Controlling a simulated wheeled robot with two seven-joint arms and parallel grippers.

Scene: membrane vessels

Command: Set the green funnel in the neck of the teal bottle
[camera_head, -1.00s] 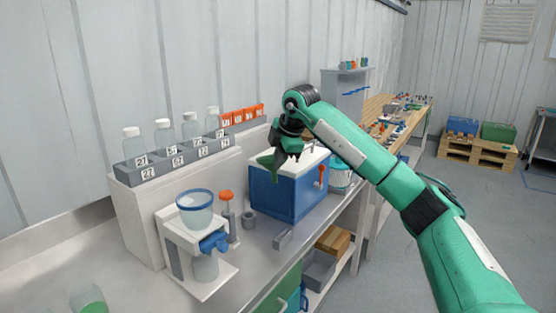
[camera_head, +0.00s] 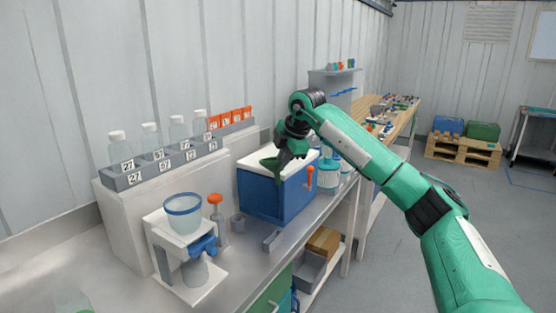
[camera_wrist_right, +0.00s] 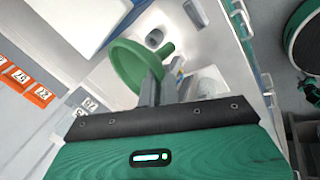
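My right gripper (camera_head: 288,152) is shut on the green funnel (camera_head: 272,165) and shows in front of the blue box's white lid. In the right wrist view the funnel (camera_wrist_right: 132,65) is at the fingertips (camera_wrist_right: 160,85), its wide cone to the left and its narrow spout to the upper right. White-and-teal containers (camera_head: 329,173) stand behind the blue box, partly hidden by it and by my arm. I cannot tell whether one of them is the teal bottle; no open bottle neck shows clearly. My left gripper is not in view.
The blue box (camera_head: 270,197) with a white lid stands on the grey bench. A filter stand with a blue-rimmed cup (camera_head: 183,215) and an orange-topped tool (camera_head: 216,212) are to its left. Several capped bottles (camera_head: 150,140) fill a rack on the ledge. A low grey block (camera_head: 272,240) lies near the bench's edge.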

